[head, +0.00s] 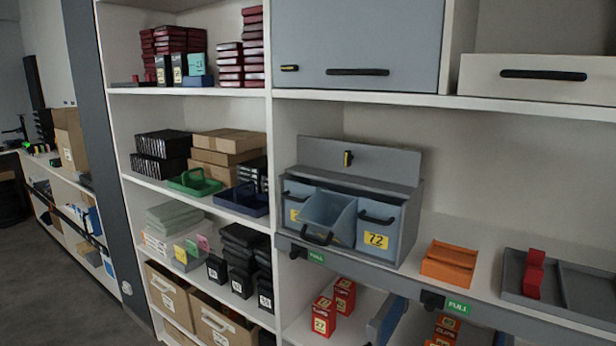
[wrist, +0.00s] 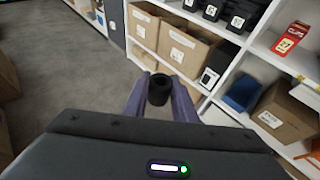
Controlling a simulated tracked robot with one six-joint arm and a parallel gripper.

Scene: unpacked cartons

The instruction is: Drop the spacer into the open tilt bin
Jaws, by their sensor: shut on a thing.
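The spacer (wrist: 160,92) is a short black ring or tube in the wrist view. My gripper (wrist: 158,80) is shut on it, with a purple finger on each side. Below it in that view are the grey floor and the lower shelves. My gripper and the spacer are not in the head view. The open tilt bin (head: 328,217) is the middle blue-grey bin of a grey cabinet (head: 404,240) on the middle shelf. It is tipped forward, and its inside looks empty where visible. The bins on both sides, one labelled 72 (head: 376,238), look closed.
The cabinet's grey lid (head: 360,160) stands raised behind the bins. An orange box (head: 449,263) and a grey tray (head: 580,292) with a red item sit to the right. Drawer pulls (head: 432,299) stick out below. Cartons (wrist: 178,45) stand on the lower shelf.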

